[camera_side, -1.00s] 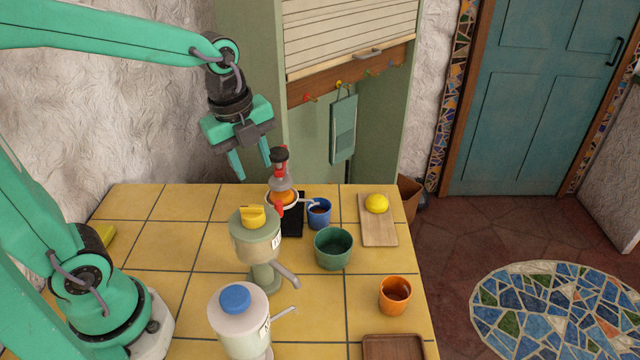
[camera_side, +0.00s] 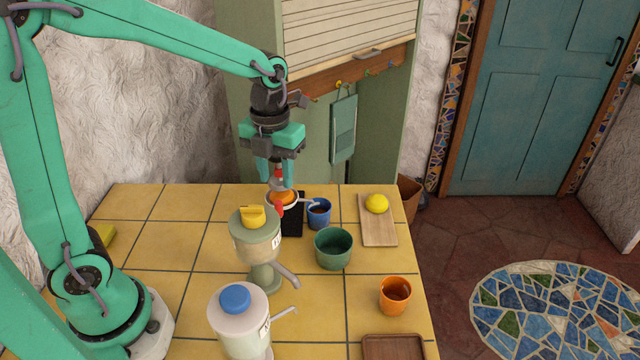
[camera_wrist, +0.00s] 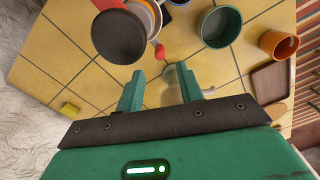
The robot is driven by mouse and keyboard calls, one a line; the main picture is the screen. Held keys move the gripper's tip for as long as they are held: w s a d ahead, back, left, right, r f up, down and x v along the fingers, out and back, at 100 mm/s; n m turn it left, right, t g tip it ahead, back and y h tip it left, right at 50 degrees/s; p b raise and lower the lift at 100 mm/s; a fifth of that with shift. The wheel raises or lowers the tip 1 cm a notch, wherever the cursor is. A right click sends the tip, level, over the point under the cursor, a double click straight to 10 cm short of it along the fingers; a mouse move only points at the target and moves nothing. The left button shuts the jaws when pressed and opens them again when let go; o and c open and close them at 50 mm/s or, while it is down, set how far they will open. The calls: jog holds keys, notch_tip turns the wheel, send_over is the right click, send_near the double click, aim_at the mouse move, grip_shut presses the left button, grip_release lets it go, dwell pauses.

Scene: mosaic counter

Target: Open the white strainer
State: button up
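The likeliest white strainer is a white-rimmed round piece (camera_side: 268,203) at the back of the counter, with orange inside. A device with red parts (camera_side: 279,209) stands at it. In the wrist view, the device's dark round knob (camera_wrist: 118,37) is large and close, with a red tip (camera_wrist: 160,51) beside it. My gripper (camera_side: 275,184) is at the device's upper part and hides its knob in the side view. In the wrist view my gripper (camera_wrist: 158,95) is open, fingers apart; the knob lies beyond the fingertips, not between them. Contact cannot be told.
Two lidded dispensers, one yellow-topped (camera_side: 254,216) and one blue-topped (camera_side: 235,294), stand nearer the side camera. A blue cup (camera_side: 319,213), green bowl (camera_side: 333,248), orange cup (camera_side: 395,296) and lemon (camera_side: 377,203) on a board (camera_side: 379,232) are to the right.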

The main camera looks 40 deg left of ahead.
aim_at(278, 201)
jog(key=shift+f, duration=0.1)
jog(key=shift+f, duration=3.85)
jog(key=shift+c, duration=0.3)
grip_shut()
